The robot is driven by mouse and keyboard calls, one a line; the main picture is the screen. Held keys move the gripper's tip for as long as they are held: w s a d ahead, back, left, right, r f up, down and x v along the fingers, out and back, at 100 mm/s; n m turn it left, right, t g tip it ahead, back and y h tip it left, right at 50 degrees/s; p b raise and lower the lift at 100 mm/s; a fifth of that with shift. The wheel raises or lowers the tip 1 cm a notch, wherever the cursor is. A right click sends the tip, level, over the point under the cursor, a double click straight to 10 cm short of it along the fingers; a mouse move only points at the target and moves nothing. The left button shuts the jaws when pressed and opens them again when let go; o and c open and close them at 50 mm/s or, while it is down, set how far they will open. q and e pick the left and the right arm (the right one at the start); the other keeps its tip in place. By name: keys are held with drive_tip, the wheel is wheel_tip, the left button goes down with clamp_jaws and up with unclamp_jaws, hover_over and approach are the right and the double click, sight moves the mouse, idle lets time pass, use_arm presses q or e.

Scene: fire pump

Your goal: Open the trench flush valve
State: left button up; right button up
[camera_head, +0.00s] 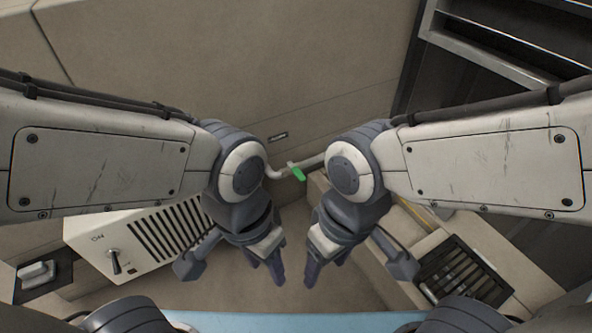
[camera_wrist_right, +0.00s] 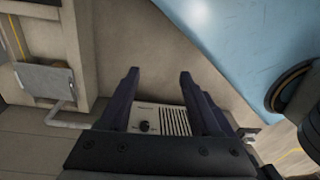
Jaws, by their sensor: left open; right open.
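A small green lever handle (camera_head: 298,173), which looks like the valve's handle, sits on a pale pipe (camera_head: 276,173) in the head view, between my two wrists. Part of the pipe is hidden behind my arms. My left gripper (camera_head: 266,274) is open and empty, below and left of the green handle in the picture. My right gripper (camera_head: 325,270) is open and empty, below and right of it. In the right wrist view the right gripper (camera_wrist_right: 160,80) shows two dark fingers spread apart with nothing between them. I cannot make out the green handle in that view.
A white box (camera_head: 103,229) with a knob and vent slots stands at the left; it also shows in the right wrist view (camera_wrist_right: 145,110). A slotted dark tray (camera_head: 466,272) lies at the lower right. A beige wall (camera_head: 230,60) is behind. A blue surface (camera_head: 280,320) runs along the bottom.

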drive_tip(key=c, duration=0.5)
drive_tip(key=shift+r+p, duration=0.3)
drive_tip(key=c, duration=0.5)
wheel_tip(320, 180, up, 15)
drive_tip(key=p, duration=1.5)
clamp_jaws()
use_arm(q)
wheel_tip(320, 180, up, 15)
drive_tip(key=shift+r, duration=0.15)
use_arm(e)
drive_tip(key=shift+f, duration=0.15)
